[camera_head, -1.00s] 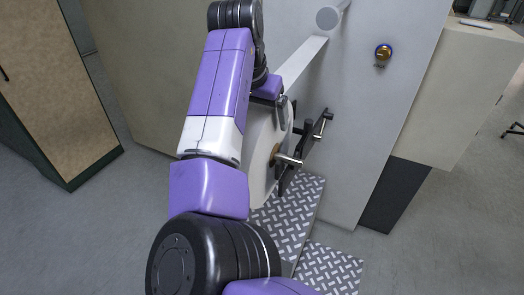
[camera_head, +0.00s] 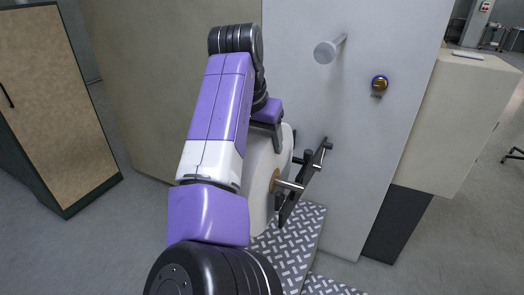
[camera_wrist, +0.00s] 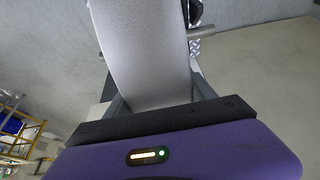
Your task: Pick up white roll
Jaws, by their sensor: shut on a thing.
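The white roll (camera_head: 262,195) stands upright on edge at the machine's front, partly hidden behind my arm in the head view. Its brown core (camera_head: 275,181) faces right, and a metal rod (camera_head: 291,186) shows at the core. I cannot tell how far the rod sits inside it. My gripper (camera_head: 270,128) is shut on the upper rim of the roll. In the wrist view the roll (camera_wrist: 145,50) fills the space between my two fingers (camera_wrist: 155,98), as a broad pale band.
The grey machine panel (camera_head: 365,150) stands behind, with a round peg (camera_head: 326,52) and an amber button (camera_head: 379,83). A black bracket (camera_head: 306,180) is close to the roll's right. Diamond-plate steps (camera_head: 292,240) lie below. A brown cabinet (camera_head: 55,110) stands left, with clear floor between.

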